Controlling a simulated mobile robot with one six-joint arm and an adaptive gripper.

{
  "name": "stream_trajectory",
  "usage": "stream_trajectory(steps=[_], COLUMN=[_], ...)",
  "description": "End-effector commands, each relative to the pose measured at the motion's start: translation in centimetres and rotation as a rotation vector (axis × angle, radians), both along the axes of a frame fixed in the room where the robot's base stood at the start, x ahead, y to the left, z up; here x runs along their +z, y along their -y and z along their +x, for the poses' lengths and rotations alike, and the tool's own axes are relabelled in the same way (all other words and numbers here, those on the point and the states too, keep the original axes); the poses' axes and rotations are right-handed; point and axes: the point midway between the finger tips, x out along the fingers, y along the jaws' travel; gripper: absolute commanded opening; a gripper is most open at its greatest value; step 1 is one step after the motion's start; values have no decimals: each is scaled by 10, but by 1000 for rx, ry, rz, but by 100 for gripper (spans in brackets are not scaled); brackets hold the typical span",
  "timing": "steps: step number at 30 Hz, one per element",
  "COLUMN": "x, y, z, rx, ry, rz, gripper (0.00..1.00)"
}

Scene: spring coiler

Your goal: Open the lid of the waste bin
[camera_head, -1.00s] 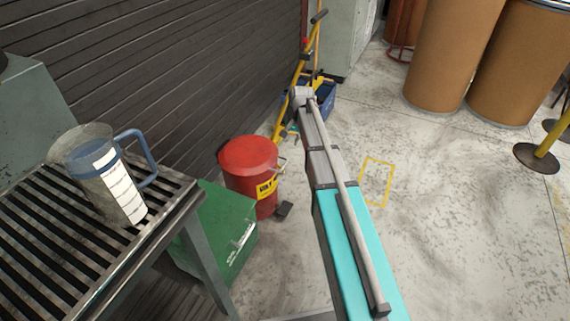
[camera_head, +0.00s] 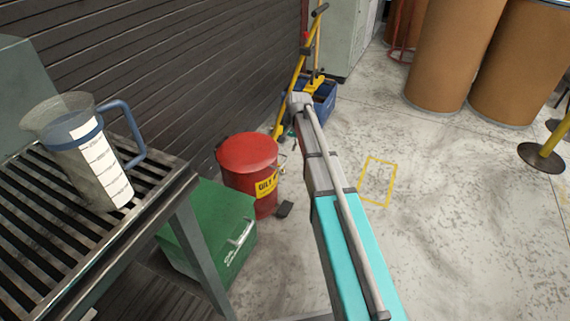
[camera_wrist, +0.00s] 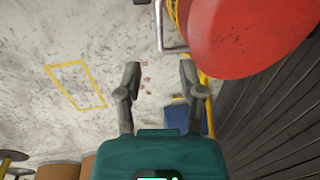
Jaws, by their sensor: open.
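The red waste bin (camera_head: 240,190) stands on the floor by the dark slatted wall. Its round red lid (camera_head: 248,151) is shut, and a yellow label and a dark foot pedal (camera_head: 285,208) show on its front. In the wrist view the lid (camera_wrist: 250,35) fills the upper right, with a metal handle (camera_wrist: 160,28) at its left edge. My gripper (camera_wrist: 160,72) is open and empty, its fingertips apart from the handle and the lid. In the head view my gripper is not clearly visible; only my arm shows, right of the bin.
A green box (camera_head: 212,235) stands in front of the bin. A slatted table (camera_head: 60,215) with a measuring jug (camera_head: 95,160) is at left. A blue mop bucket (camera_head: 322,98) stands behind. Brown drums (camera_head: 450,60) are at the back right.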

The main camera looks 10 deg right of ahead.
Motion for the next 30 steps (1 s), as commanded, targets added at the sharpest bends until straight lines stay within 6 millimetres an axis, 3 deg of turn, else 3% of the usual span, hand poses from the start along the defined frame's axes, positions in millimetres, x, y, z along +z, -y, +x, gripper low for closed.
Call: stream_trajectory(steps=[30], x=[-77], y=[-11], z=[8], rx=[-1], ry=[0], rz=[0], gripper=[50])
